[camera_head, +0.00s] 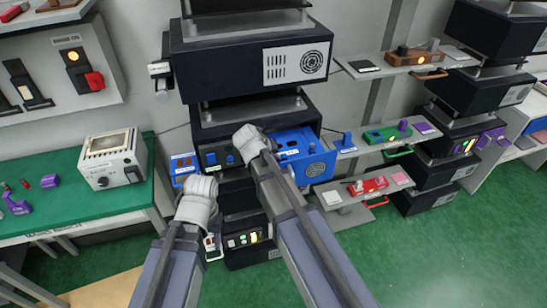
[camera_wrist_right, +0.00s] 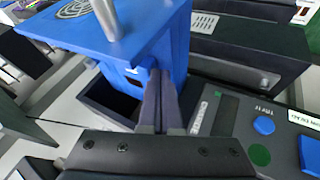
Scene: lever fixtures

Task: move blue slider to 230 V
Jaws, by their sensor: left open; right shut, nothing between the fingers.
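A bright blue unit (camera_head: 318,166) sits in the middle rack, with a small blue knob (camera_head: 311,147) on it. I cannot tell if this knob is the slider, and no 230 V mark is readable. In the right wrist view the blue unit's body (camera_wrist_right: 150,35) fills the top. My right gripper (camera_wrist_right: 157,85) is shut and empty, its dark fingertips close against the blue unit's lower face; contact is unclear. In the head view its arm hides its fingers. My left gripper (camera_head: 198,200) is open, lower and to the left; its fingertips are hard to make out.
A small blue panel (camera_head: 184,168) stands left of the rack. A green table (camera_head: 70,205) is further left.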

